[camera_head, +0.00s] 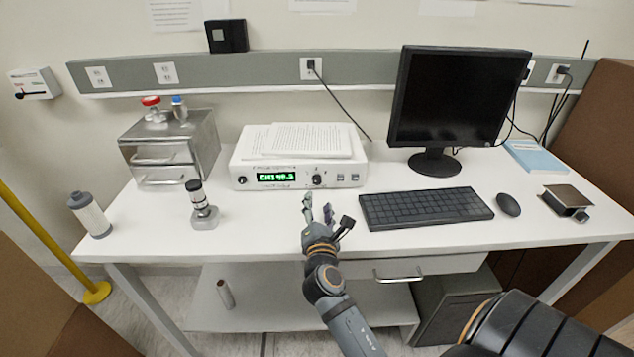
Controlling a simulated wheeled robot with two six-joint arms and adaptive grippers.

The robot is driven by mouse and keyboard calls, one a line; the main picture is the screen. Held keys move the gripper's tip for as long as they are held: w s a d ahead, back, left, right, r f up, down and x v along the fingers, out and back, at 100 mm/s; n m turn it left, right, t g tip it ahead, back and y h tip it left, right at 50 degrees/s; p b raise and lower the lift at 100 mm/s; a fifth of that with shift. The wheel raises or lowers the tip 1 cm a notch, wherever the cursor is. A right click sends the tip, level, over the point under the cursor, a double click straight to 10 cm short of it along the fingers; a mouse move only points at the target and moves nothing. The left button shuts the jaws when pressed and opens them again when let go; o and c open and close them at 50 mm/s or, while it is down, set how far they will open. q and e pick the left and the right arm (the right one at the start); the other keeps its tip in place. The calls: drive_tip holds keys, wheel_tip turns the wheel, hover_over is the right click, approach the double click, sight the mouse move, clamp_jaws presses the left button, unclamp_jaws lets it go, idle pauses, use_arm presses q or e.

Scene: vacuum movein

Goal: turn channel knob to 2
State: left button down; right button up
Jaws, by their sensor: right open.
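A white control box (240,163) stands on the white bench, with a lit green display (276,177) that seems to read CH1 and a number. A dark round knob (319,180) sits on its front face right of the display, and a smaller knob (241,180) sits at the left end. I cannot tell which mark either knob points to. My right gripper (318,206) is open and empty, just in front of and below the knob right of the display, apart from the box. My left gripper is not in view.
Papers (305,140) lie on top of the box. A keyboard (425,207), monitor (450,95) and mouse (508,204) are to the right. A small metal device (203,213), a pale cylinder (89,216) and a metal drawer box (170,148) are to the left.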

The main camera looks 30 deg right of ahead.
sight(317, 182)
drive_tip(key=p+x, duration=0.1)
drive_tip(key=x, duration=0.7)
drive_tip(key=shift+s+f, duration=0.1)
drive_tip(key=shift+w+d, duration=0.4)
drive_tip(key=shift+w, duration=0.2)
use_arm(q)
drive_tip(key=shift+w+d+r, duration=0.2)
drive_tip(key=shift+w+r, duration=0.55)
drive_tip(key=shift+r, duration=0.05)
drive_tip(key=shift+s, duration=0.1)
use_arm(e)
drive_tip(key=shift+c, duration=0.6)
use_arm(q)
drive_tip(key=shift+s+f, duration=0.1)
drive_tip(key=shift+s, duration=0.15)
use_arm(e)
clamp_jaws()
